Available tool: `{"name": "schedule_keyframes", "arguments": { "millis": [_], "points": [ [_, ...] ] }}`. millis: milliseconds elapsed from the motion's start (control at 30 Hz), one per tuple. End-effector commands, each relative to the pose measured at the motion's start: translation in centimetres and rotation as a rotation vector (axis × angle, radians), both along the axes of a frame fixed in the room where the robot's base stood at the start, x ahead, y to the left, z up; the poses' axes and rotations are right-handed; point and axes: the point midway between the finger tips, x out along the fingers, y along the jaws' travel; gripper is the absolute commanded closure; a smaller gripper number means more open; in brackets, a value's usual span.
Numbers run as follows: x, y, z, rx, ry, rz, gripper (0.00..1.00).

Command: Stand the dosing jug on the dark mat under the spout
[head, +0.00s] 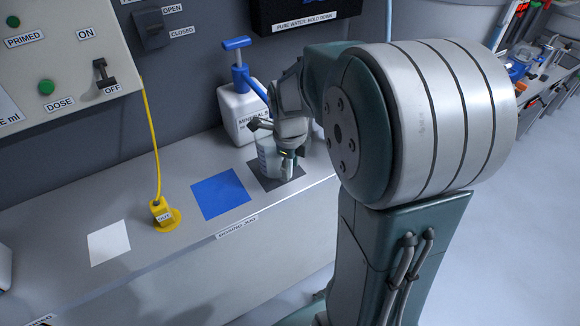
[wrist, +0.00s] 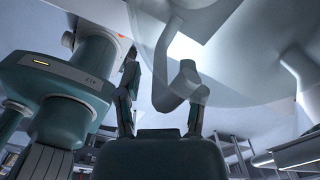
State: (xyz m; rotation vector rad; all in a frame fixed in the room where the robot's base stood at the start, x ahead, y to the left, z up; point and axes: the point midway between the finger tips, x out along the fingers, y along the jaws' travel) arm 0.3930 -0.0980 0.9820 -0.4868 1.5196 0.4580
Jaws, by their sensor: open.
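The dosing jug (head: 265,158) is clear with a pale tint. In the head view it stands upright on the dark mat (head: 267,184), at the right of the bench, partly covered by my arm. My gripper (head: 290,166) is at the jug's right front side, pointing down. In the wrist view the clear jug (wrist: 235,70) fills the upper right. Its handle (wrist: 172,92) lies between the two spread fingers of my gripper (wrist: 159,68), and I cannot tell whether they touch it.
A white pump bottle with blue top (head: 241,108) stands close behind the jug. Left of the dark mat are a blue mat (head: 220,194), a yellow plug (head: 163,212) with a cable, and a white mat (head: 109,243). A black box (head: 305,12) hangs above.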

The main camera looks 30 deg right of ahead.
Motion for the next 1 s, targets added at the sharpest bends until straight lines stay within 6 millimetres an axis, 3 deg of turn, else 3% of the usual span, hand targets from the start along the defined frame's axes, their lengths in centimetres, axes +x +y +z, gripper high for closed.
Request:
{"name": "schedule_keyframes", "arguments": {
  "millis": [500, 733, 867, 1000],
  "points": [
    [0.0, 0.2, 9.9, -0.001, -0.004, 0.001, 0.49],
    [-0.1, 0.3, 11.7, -0.001, -0.005, 0.017, 0.49],
    [-1.1, 1.2, 12.3, -0.011, -0.033, 0.176, 0.49],
    [-3.0, 2.9, 13.1, -0.044, -0.087, 0.511, 0.49]
  ]
}}
